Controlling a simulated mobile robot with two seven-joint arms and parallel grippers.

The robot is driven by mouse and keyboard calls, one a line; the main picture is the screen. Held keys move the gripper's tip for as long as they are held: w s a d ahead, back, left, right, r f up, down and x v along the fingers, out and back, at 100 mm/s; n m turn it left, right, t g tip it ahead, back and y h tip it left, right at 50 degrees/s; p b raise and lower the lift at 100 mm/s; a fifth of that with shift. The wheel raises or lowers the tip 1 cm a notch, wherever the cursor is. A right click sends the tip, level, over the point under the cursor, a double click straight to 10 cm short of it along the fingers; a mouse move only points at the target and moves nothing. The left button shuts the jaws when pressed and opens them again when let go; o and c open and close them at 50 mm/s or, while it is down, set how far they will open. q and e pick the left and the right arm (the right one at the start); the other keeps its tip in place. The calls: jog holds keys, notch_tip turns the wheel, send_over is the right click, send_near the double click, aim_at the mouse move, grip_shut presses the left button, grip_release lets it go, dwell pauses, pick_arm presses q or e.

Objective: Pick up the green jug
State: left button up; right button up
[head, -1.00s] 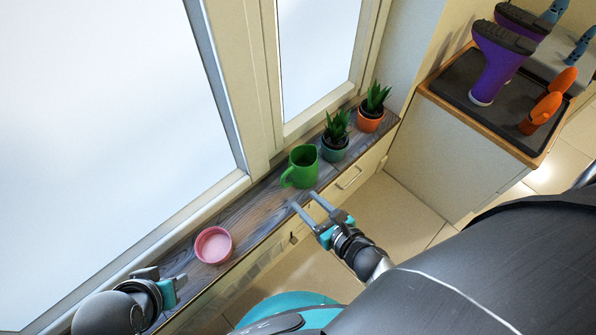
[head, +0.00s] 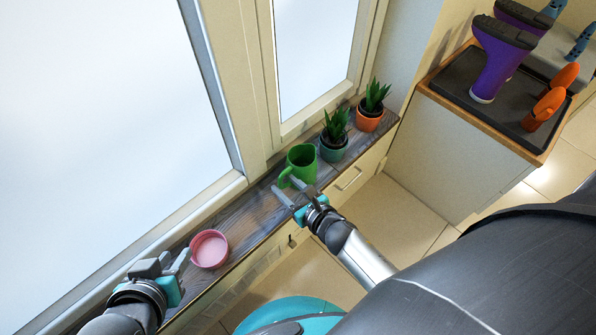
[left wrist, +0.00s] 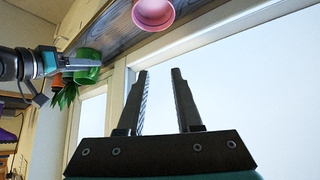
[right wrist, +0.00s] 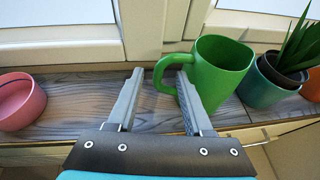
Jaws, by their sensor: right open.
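The green jug (head: 301,164) stands upright on the wooden sill, its handle facing left; it also shows in the right wrist view (right wrist: 221,75) and the left wrist view (left wrist: 86,60). My right gripper (head: 285,186) is open at the handle.
The pink bowl (head: 209,249) sits on the sill (head: 247,213) left of the jug. A plant in a teal pot (head: 333,151) stands close to the jug's right, and one in an orange pot (head: 369,119) is further right. The window is behind; drawers are below.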

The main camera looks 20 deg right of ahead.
aim_at(281, 183)
jog(key=shift+b+x, duration=0.4)
jog(key=shift+x, duration=0.65)
pick_arm(q)
jog(key=shift+w+d+r+t+h, duration=0.1)
jog(key=shift+w+d+t+h, duration=0.35)
jog(key=shift+d+t, duration=0.3)
jog(key=shift+w+d+t+h, duration=0.35)
jog(key=shift+w+d+t, duration=0.2)
jog(key=shift+d, duration=0.3)
pick_arm(e)
jog(key=shift+w+a+f, duration=0.15)
jog(key=shift+w+f, duration=0.05)
jog(key=shift+w, duration=0.35)
jog(key=shift+c, duration=0.2)
grip_shut()
jog(key=shift+r, duration=0.1)
